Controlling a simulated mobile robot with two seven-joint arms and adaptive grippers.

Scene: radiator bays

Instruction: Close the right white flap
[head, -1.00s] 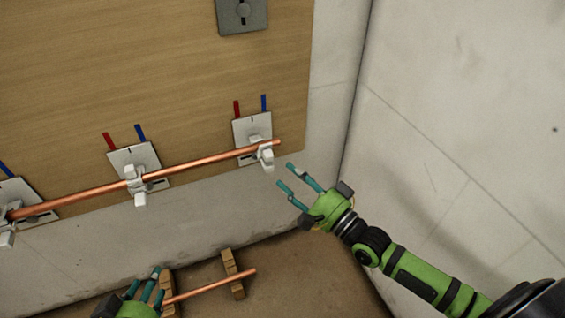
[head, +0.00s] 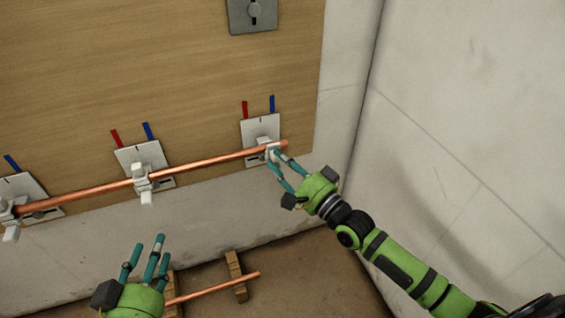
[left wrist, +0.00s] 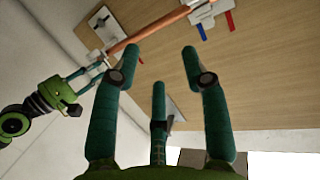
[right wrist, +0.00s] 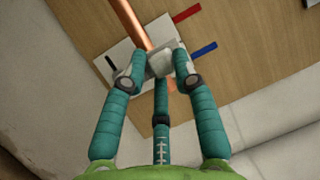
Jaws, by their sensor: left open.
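The right white flap (head: 271,151) hangs down from the clamp on the right plate (head: 259,130), under the end of the copper pipe (head: 205,162). It looks open. My right gripper (head: 273,160) is at this flap. In the right wrist view the flap (right wrist: 160,62) sits between its fingertips, which are close on both sides; whether they grip it I cannot tell. The fingers hide part of it. My left gripper (head: 148,247) is open and empty, low in the head view, below the middle plate (head: 141,156) and apart from the pipe.
The middle clamp's flap (head: 146,196) and the left clamp's flap (head: 12,233) also hang down. A second copper pipe (head: 215,287) lies on wooden blocks (head: 237,270) on the floor. A wall (head: 480,120) stands close on the right.

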